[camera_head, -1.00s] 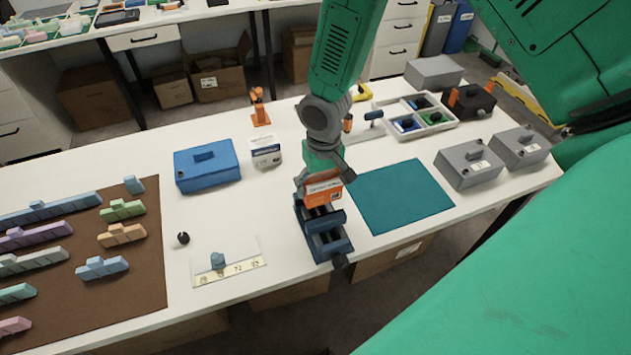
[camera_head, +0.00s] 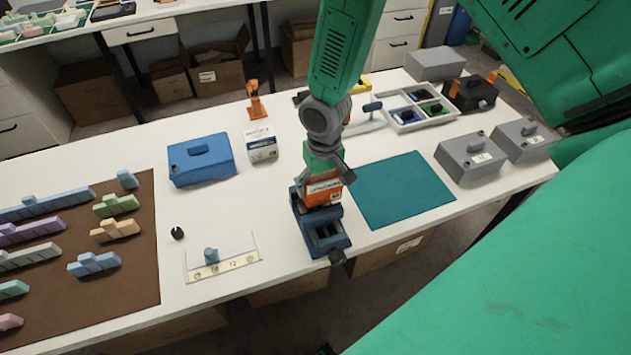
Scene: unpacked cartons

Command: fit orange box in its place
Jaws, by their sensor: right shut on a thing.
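The small orange and white box (camera_head: 322,191) is held in my right gripper (camera_head: 325,174), whose arm comes down from the top of the picture. The gripper is shut on the box, and its fingers cover the box's upper part. The box is over the back part of a dark blue vise (camera_head: 328,238). I cannot tell whether it touches the vise. A white carton (camera_head: 262,145) stands to the left, beside a blue case (camera_head: 201,160). My left gripper is not in view.
A teal mat (camera_head: 405,190) lies right of the vise. Grey cases (camera_head: 470,158) and a divided tray (camera_head: 415,112) stand farther right. A clear holder with a number strip (camera_head: 225,267) and a brown mat of coloured blocks (camera_head: 135,270) lie left.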

